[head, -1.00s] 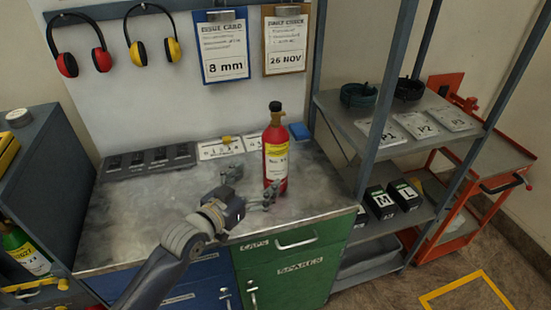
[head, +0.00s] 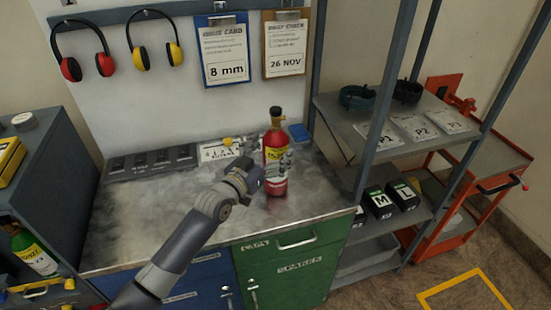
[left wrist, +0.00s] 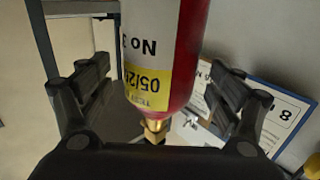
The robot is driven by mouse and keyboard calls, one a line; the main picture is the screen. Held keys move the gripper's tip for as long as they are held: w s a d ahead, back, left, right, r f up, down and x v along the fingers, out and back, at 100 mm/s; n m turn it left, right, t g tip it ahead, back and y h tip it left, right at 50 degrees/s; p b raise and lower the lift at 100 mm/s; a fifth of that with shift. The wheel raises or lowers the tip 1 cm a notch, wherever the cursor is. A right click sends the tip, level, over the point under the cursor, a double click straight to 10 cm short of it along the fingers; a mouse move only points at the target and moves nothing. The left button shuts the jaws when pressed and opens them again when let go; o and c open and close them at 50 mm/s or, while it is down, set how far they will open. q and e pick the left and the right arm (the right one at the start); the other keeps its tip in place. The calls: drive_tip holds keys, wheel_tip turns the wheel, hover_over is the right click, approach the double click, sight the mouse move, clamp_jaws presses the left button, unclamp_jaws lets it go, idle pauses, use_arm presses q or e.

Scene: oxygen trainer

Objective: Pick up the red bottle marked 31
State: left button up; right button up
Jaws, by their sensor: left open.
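The red bottle (head: 275,155) with a black cap and a yellow and white label stands upright on the grey bench top. In the left wrist view the bottle (left wrist: 190,50) appears upside down, between the two fingers; its label reads "No 3" with the rest cut off by the curve. In the left wrist view the fingers of the left gripper (left wrist: 160,90) stand apart on both sides, with gaps to the bottle. My right gripper is not in view.
The bench top (head: 140,225) is mostly bare at the front left. A dark tray (head: 150,162) and white cards (head: 215,152) lie behind. A blue block (head: 299,133) is behind the bottle. A metal shelf (head: 345,130) stands close on the right.

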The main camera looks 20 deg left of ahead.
use_arm(q)
drive_tip(key=shift+x, duration=1.2)
drive_tip(key=shift+c, duration=0.4)
drive_tip(key=c, duration=1.8)
drive_tip(key=shift+r, duration=0.3)
clamp_jaws()
drive_tip(key=shift+w, duration=0.1)
